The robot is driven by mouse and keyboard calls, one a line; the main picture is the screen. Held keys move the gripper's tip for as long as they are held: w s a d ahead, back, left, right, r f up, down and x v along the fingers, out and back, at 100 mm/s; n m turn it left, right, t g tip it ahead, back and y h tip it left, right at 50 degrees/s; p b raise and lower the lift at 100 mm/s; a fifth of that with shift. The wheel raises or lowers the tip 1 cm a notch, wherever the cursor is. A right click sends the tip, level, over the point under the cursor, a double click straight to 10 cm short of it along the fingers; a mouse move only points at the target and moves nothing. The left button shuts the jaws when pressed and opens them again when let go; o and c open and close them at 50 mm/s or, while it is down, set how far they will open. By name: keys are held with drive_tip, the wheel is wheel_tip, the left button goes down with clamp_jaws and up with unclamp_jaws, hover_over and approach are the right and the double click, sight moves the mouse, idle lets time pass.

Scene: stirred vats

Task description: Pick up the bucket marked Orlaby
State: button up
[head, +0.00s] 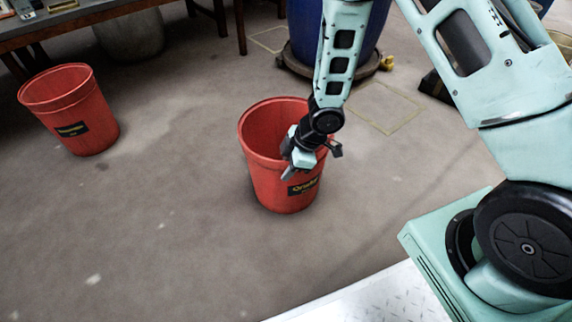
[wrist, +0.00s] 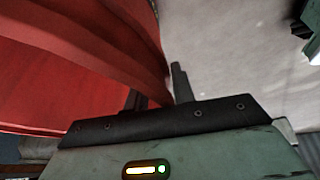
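The red bucket (head: 262,170) stands upright on the floor in the middle of the head view. Its dark label with yellow letters begins "Orla"; the rest is hard to read. My gripper (head: 311,163) is at the bucket's near right rim, with its fingers spread apart. In the wrist view the red bucket (wrist: 85,50) fills the upper left. Its rim runs down between the two dark fingers (wrist: 157,92), close to the right one. Whether either finger touches the wall cannot be told.
Another red bucket (head: 88,105) with a dark, unreadable label stands at the left. A blue drum (head: 362,35) on a wheeled dolly stands behind. A table (head: 75,22) is at the upper left. The floor between the buckets is clear.

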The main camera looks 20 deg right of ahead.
clamp_jaws()
idle(1.2)
